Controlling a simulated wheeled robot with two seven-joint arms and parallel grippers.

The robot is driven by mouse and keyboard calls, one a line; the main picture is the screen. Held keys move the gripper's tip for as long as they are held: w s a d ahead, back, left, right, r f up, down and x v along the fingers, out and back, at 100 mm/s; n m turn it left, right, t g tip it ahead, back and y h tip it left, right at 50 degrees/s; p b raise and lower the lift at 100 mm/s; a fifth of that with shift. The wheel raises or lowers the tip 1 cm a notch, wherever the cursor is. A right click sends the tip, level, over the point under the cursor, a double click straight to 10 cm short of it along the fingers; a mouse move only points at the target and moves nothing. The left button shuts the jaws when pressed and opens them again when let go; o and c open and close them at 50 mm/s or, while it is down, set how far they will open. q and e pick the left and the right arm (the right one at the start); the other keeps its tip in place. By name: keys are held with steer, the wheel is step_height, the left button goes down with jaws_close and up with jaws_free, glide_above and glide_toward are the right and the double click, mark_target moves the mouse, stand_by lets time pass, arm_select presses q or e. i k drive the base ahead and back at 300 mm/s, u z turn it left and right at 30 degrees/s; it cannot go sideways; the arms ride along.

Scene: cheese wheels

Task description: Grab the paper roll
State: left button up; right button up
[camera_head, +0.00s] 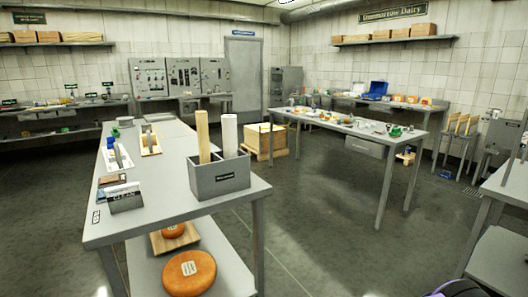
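A white roll (229,135), which looks like paper, stands upright in a grey two-part bin (219,181) on the near left table. A taller tan roll (202,137) stands upright to its left in the same bin, leaning slightly. Their lower ends are hidden by the bin's walls. I cannot tell for sure what the tan one is made of. Neither of my grippers shows in the head view, and nothing is touching the rolls.
The near left table (170,205) also holds a small card box (125,201) and racks; orange cheese wheels (188,272) lie on its lower shelf. A second table (345,127) with small items stands at centre right. Open floor (320,215) lies between. A grey table (500,262) edges the right.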

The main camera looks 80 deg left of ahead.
mark_target(229, 122)
steer(key=u, duration=2.5)
